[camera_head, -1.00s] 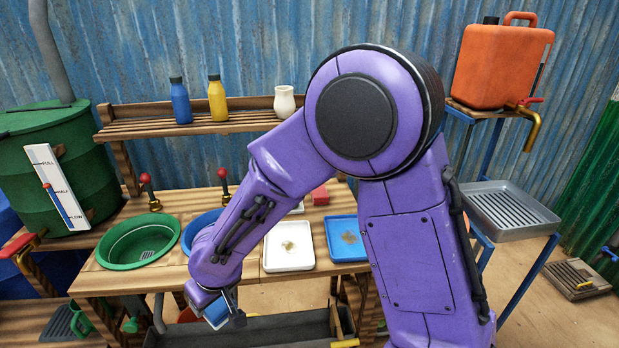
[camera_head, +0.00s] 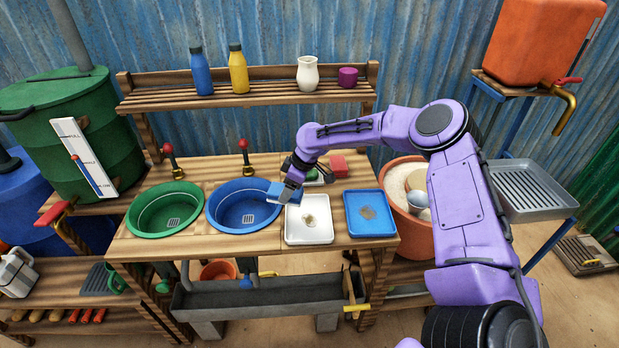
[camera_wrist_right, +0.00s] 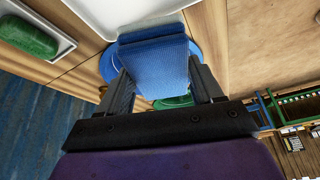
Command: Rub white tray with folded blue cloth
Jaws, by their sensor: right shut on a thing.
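The white tray (camera_head: 309,221) lies on the wooden counter, with a brownish smear (camera_head: 310,219) near its middle. The folded blue cloth (camera_head: 287,191) is between the fingers of my right gripper (camera_head: 292,184). My right gripper holds it above the gap between the blue basin and the white tray's left side. In the right wrist view the cloth (camera_wrist_right: 155,65) hangs between both fingers, and a part of the white tray (camera_wrist_right: 120,12) shows at the top. The cloth looks apart from the tray's smear. My left gripper is not in view.
A blue basin (camera_head: 243,207) and a green basin (camera_head: 166,211) sit left of the white tray. A blue tray (camera_head: 370,214) with a smear lies to its right. Behind are a green block in a dish (camera_head: 314,177) and a red block (camera_head: 338,165). Bottles stand on the shelf (camera_head: 250,94).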

